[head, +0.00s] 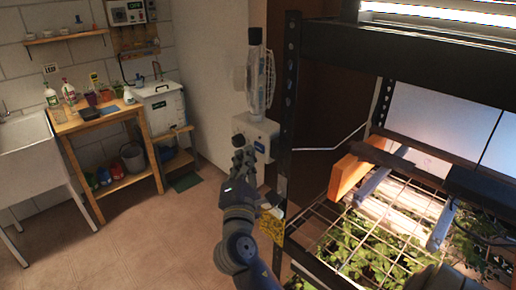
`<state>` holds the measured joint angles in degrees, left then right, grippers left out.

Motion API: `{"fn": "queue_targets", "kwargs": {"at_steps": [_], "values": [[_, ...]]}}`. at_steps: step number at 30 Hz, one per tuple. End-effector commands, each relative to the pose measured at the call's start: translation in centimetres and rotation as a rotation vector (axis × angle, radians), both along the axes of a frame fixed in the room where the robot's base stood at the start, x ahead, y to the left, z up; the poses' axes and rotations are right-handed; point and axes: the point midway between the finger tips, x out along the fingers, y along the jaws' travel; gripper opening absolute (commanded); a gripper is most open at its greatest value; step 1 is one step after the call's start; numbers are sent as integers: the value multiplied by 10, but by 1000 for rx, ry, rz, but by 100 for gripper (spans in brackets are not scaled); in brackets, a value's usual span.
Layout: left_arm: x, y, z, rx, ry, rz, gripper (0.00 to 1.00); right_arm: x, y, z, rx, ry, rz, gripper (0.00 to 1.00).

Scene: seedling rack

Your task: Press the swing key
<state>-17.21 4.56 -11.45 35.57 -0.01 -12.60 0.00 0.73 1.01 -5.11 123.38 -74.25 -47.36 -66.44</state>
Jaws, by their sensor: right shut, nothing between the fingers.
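A fan (261,78), seen nearly edge-on, is mounted beside the dark rack post. Below it is a pale grey control box (262,134) with a small blue label. My right gripper (239,142) is shut and empty, pointing up at the left part of the box's front. It overlaps the box in the picture; I cannot tell whether it touches it. The swing key cannot be made out; the gripper covers part of the box. My left gripper is not in view.
The rack post (289,120) stands just right of the box. A wire shelf with green seedlings (365,248) fills the lower right, with an orange board (348,176) above it. A yellow tag (271,224) hangs near my right arm. A wooden bench (98,120) stands far left; the floor between is clear.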

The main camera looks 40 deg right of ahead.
Motion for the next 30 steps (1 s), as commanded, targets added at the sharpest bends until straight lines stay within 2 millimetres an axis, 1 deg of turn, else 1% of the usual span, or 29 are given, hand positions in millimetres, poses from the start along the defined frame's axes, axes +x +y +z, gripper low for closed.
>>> {"fn": "queue_targets", "kwargs": {"at_steps": [11,20,30], "values": [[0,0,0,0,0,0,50,0,0,0,0,0,0,0],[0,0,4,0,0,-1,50,1,-9,1,-1,1,0,0],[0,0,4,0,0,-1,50,1,-9,0,0,0,0,0]]}}
